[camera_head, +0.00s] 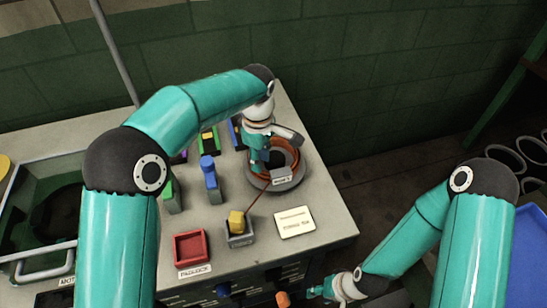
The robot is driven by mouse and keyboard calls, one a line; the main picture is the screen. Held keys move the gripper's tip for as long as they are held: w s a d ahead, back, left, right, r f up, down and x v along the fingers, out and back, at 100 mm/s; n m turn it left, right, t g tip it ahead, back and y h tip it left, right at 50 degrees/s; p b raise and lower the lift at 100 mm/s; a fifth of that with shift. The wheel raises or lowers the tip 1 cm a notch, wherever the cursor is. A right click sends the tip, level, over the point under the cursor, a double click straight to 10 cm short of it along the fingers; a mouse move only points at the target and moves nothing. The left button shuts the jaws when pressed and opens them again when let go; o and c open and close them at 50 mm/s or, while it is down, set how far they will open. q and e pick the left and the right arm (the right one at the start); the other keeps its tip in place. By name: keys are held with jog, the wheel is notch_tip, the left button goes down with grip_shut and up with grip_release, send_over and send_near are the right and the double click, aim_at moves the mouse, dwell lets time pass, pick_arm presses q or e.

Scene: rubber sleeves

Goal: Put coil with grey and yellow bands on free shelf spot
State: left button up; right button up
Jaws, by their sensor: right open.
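A copper-brown coil (292,151) lies on a round grey stand (291,184) at the right end of the grey worktop. I cannot make out grey or yellow bands on it. My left gripper (260,162) points down at the coil's left side and covers part of it. Whether its fingers hold the coil cannot be made out. My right gripper (318,292) is open, low at the front of the bench, just right of a small orange object (283,299). No free shelf spot can be clearly told.
A red tray (191,248), a grey box with a yellow block (237,221) and a white card (295,222) stand on the worktop (325,215). Blue and green upright tools (209,172) are left of the coil. Black rings (533,150) and a blue surface (527,255) are at right.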

pick_arm(q)
jog(key=shift+d+f+p, duration=0.1)
jog(key=shift+f+p, duration=0.6)
jog(key=shift+f, duration=1.9)
jog(key=shift+s, duration=0.1)
grip_shut()
jog(key=shift+r, duration=0.15)
